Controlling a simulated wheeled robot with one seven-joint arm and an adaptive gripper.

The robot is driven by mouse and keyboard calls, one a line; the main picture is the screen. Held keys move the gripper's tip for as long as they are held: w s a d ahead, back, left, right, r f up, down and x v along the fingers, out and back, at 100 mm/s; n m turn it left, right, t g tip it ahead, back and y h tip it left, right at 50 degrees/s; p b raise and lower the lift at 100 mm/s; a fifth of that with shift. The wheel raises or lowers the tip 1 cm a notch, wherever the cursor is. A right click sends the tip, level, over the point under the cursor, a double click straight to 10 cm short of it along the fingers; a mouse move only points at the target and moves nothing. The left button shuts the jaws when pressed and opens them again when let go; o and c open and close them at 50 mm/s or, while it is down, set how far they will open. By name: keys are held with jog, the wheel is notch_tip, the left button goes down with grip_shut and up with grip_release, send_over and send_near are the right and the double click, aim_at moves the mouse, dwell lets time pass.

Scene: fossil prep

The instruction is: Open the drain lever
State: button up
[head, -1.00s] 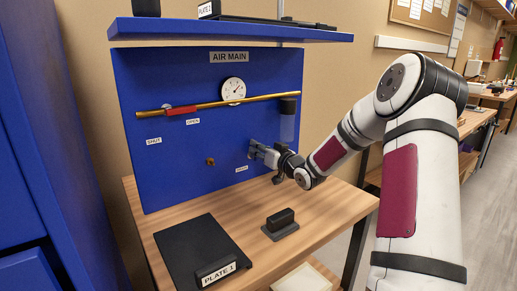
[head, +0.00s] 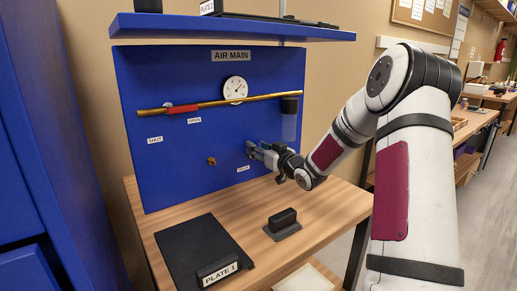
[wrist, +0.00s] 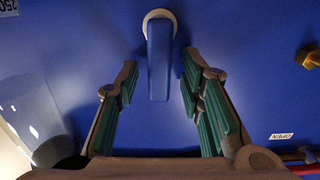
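The drain lever is a short blue bar (wrist: 158,62) on a pale round pivot (wrist: 158,20), seen in the wrist view. It lies between the two fingers of my open gripper (wrist: 159,75), with a gap on each side. No grip on it shows. In the head view my gripper (head: 251,150) is up against the blue panel (head: 160,185), just above a small white label (head: 243,168) that is too small to read surely. My gripper hides the lever there.
A brass pipe (head: 235,99) with a red handle (head: 183,109) crosses the panel above, under a gauge (head: 235,89). A clear bowl (head: 289,126) hangs to the right of my gripper. A brass fitting (head: 211,161) sits left. A black block (head: 283,219) stands on the bench below.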

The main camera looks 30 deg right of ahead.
jog(key=s, duration=1.2)
jog(key=shift+d, duration=0.2)
jog(key=s+a+g+h, duration=0.4)
jog(key=a+g, duration=0.3)
jog(key=a, duration=0.1)
jog(key=s+a+g+y, duration=0.1)
jog(key=s+a+g, duration=0.2)
jog(key=s+a, duration=0.55)
jog(key=s+a+g+y, duration=0.1)
jog(key=s+a+g, duration=0.25)
jog(key=s, duration=1.05)
jog(key=s+a+g+y, duration=0.25)
jog(key=s+a, duration=0.45)
jog(key=s, duration=0.4)
notch_tip(320, 180, up, 15)
jog(key=t+h+p, duration=0.1)
jog(key=t+p, duration=0.1)
jog(key=p, duration=1.1)
jog(key=shift+r+m+p, duration=0.15)
jog(key=shift+m+p, duration=0.15)
